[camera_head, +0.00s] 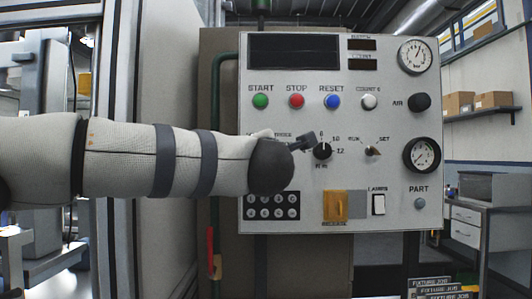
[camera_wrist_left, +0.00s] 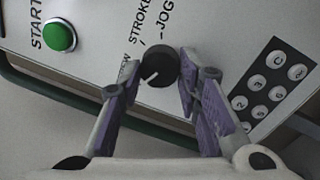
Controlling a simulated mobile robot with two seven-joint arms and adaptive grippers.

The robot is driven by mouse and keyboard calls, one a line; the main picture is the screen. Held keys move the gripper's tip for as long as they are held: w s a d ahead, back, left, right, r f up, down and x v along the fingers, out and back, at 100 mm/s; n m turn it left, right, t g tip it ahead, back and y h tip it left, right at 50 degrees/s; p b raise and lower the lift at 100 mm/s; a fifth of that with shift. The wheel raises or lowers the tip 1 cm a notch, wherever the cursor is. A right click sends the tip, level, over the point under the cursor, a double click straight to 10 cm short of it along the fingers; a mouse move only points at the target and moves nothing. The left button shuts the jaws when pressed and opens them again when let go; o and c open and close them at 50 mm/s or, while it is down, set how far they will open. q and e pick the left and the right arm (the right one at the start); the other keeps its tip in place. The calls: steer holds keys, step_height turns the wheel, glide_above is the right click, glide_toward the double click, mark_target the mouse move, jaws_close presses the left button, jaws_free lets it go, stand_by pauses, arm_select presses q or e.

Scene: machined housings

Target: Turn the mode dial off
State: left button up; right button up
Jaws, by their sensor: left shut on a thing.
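The mode dial (camera_wrist_left: 160,68) is a black round knob with a white pointer line, in the wrist view between my fingertips. STROKE and JOG are printed beside it; another label is partly hidden by a finger. The pointer slants toward the lower left of that view; I cannot tell which label it marks. My left gripper (camera_wrist_left: 158,75) is shut on the dial, one finger on each side. In the head view my left gripper (camera_head: 305,142) reaches the control panel (camera_head: 340,210), and my arm hides the dial. My right gripper is not in view.
Above are the green START (camera_head: 260,101), red STOP (camera_head: 296,101) and blue RESET (camera_head: 332,101) buttons. A numbered dial (camera_head: 322,151) is just right of my gripper, then a RUN/SET switch (camera_head: 373,151). A keypad (camera_head: 272,206) lies below my wrist, beside a yellow cover (camera_head: 334,205).

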arm_select(q)
steer(key=shift+n, duration=0.5)
steer(key=o, duration=1.1)
steer(key=shift+o, duration=0.2)
steer(key=s+f, duration=0.1)
steer(key=s, duration=1.1)
steer(key=shift+f, duration=0.1)
